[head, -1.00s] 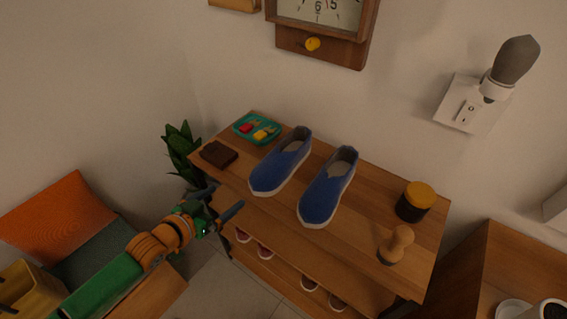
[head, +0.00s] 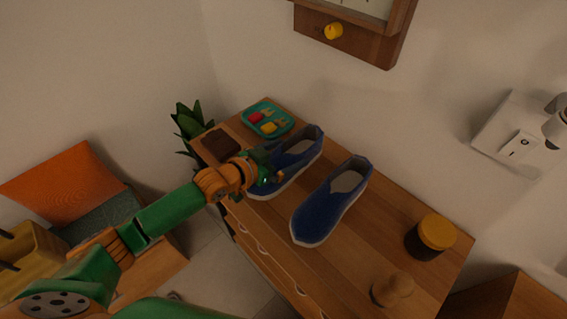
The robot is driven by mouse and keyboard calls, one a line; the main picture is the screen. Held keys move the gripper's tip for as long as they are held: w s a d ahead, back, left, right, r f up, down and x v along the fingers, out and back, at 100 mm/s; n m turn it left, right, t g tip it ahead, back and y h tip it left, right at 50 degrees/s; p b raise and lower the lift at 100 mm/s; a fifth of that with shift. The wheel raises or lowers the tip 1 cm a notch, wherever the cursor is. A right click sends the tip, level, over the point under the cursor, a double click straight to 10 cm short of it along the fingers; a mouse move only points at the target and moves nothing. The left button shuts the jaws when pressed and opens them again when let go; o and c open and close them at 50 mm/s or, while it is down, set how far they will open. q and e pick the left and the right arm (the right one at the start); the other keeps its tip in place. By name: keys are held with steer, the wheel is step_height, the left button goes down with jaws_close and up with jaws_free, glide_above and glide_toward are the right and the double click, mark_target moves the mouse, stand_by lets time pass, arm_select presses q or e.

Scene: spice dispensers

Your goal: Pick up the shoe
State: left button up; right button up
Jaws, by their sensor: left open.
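Two blue slip-on shoes with white soles stand side by side on the wooden cabinet top (head: 385,235). The left shoe (head: 300,150) is partly covered by my left gripper (head: 272,176), which is at its near left side. My left gripper is open; its fingers are hard to make out against the dark blue shoe, and I cannot tell whether they touch it. The right shoe (head: 330,203) stands clear, to the right of the gripper. My right gripper is out of view.
A teal tray (head: 286,131) with small red and yellow items and a dark brown block (head: 219,145) lie at the left end. A yellow-lidded jar (head: 430,237) and a wooden stamp-like piece (head: 391,289) stand at the right. A wall rises behind.

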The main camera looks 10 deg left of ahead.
arm_select(q)
steer(key=shift+w+f, duration=0.1)
steer(key=c, duration=1.3)
steer(key=shift+r, duration=0.2)
